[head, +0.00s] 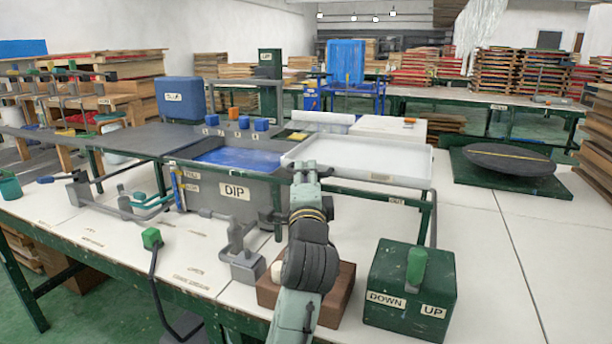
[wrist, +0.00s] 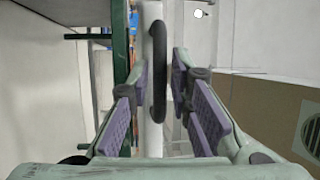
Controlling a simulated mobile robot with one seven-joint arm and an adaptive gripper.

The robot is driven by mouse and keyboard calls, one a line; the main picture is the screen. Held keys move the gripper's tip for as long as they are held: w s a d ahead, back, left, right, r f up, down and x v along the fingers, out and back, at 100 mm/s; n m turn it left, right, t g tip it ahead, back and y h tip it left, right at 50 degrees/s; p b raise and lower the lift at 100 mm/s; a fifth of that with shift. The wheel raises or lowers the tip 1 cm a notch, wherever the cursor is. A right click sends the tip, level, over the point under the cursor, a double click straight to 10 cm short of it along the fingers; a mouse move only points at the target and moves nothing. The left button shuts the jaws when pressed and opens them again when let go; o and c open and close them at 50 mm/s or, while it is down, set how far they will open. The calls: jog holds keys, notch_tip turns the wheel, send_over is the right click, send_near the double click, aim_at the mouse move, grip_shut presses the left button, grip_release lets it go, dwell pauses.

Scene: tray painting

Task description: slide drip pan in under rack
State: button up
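A shallow white pan (head: 362,160), apparently the drip pan, sits at a green-legged frame (head: 433,212) right of the dip tank. Which part is the rack is not clear. My gripper (head: 309,170) is at the pan's front left side in the head view, and its fingers are hard to make out there. In the wrist view my gripper (wrist: 160,100) is open, with its purple-padded fingers on either side of a dark curved handle (wrist: 158,65). The handle stands on a pale strip, and gaps show between it and the pads.
The grey tank (head: 237,196) marked DIP, holding blue liquid, stands left of the pan. A green DOWN/UP box (head: 410,291) and a brown block (head: 335,297) stand in front. A dark round disc (head: 509,160) lies to the right.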

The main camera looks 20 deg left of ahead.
jog(key=shift+c, duration=0.4)
grip_shut()
